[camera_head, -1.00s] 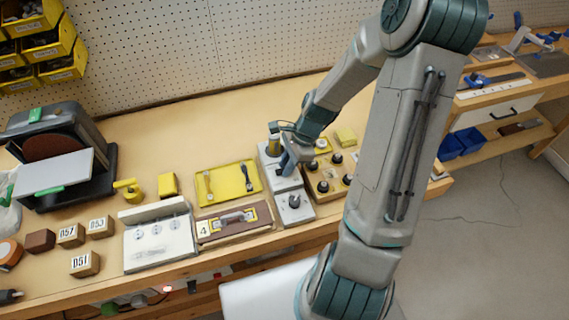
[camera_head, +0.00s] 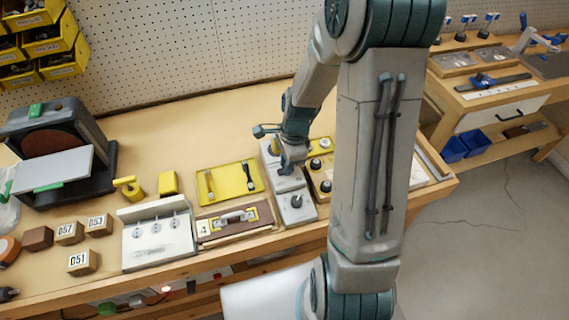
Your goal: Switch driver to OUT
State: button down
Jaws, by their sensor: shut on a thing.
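A long grey unit (camera_head: 281,188) lies on the bench, right of a yellow tray. A dark round knob (camera_head: 297,201) stands on its front plate. My gripper (camera_head: 289,165) is down at the middle of this unit, behind that knob, and is shut on a small part there. I take this part to be the driver's switch; it is mostly hidden by the fingers. No IN or OUT marking can be read from here.
A yellow tray (camera_head: 213,195) with two tools, a brown board (camera_head: 222,236) with a handle and a white panel (camera_head: 165,255) lie to the left.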

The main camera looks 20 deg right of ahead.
jog(key=c, duration=1.3)
grip_release()
jog(key=shift+r, duration=0.1)
jog(key=r, duration=0.4)
jog(key=d+r, duration=0.1)
jog(key=r, duration=0.4)
jog(key=d+r, duration=0.1)
jog(key=r, duration=0.3)
jog(key=shift+r, duration=0.25)
